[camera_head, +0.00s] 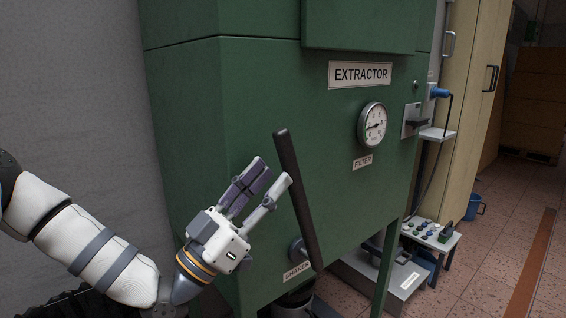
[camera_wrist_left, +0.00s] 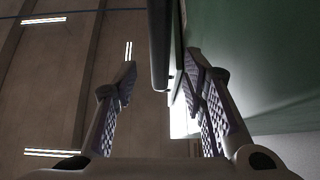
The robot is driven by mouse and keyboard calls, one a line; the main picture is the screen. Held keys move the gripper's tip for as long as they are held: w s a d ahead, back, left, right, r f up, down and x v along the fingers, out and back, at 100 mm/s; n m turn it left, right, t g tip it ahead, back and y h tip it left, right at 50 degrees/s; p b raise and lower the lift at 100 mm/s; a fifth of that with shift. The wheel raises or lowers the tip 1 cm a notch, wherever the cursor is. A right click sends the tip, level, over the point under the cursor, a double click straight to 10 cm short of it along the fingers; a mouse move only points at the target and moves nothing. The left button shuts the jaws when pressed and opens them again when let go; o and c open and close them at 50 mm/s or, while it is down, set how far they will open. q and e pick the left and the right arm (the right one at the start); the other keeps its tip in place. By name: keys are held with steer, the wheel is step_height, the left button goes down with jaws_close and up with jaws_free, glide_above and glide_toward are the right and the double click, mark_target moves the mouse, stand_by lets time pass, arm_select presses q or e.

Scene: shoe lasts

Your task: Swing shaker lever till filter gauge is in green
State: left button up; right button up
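The shaker lever (camera_head: 297,200) is a long dark bar on the front of the green extractor. It leans with its top to the left, and its pivot is above the SHAKER label (camera_head: 296,270). My left gripper (camera_head: 271,174) is just left of the lever, with its fingers spread and empty. In the left wrist view the lever (camera_wrist_left: 160,45) shows between the two open fingers (camera_wrist_left: 160,70), nearer the right one; contact cannot be told. The round filter gauge (camera_head: 372,125) is above the FILTER label (camera_head: 362,162); its coloured zones are too small to read. My right gripper is not visible.
The green extractor cabinet (camera_head: 250,90) fills the middle. A switch box (camera_head: 412,121) is on its right side. A small table with buttons (camera_head: 430,235) stands to the right, with a blue bucket (camera_head: 474,206) beyond. Tiled floor at the right is open.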

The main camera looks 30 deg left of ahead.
arm_select(q)
steer(key=v, duration=0.7)
steer(key=s+d+f+n+g+y+p, duration=0.1)
steer(key=d+f+g, duration=0.25)
steer(key=f, duration=0.35)
steer(key=s+d+f+g+p, duration=0.2)
steer(key=d+f+g, duration=0.1)
steer(key=f+g, duration=0.3)
steer(key=s+d+f+n+g+y+p, duration=0.1)
steer(key=d+f+g, duration=0.3)
steer(key=f, duration=0.4)
steer(key=s+a+f+g+y+p, duration=0.1)
steer(key=s+f+g+y, duration=0.1)
steer(key=s, duration=0.8)
steer(key=s+a+f+n+g+y+p, duration=0.1)
steer(key=s+f+g, duration=0.3)
steer(key=s, duration=0.7)
steer(key=s+a+f+n+g+y+p, duration=0.1)
steer(key=s+a+f+g+y+p, duration=0.1)
steer(key=s+g, duration=0.5)
steer(key=s+f+y, duration=0.1)
steer(key=s, duration=0.2)
steer(key=shift+s+y, duration=0.25)
steer(key=shift+y, duration=0.05)
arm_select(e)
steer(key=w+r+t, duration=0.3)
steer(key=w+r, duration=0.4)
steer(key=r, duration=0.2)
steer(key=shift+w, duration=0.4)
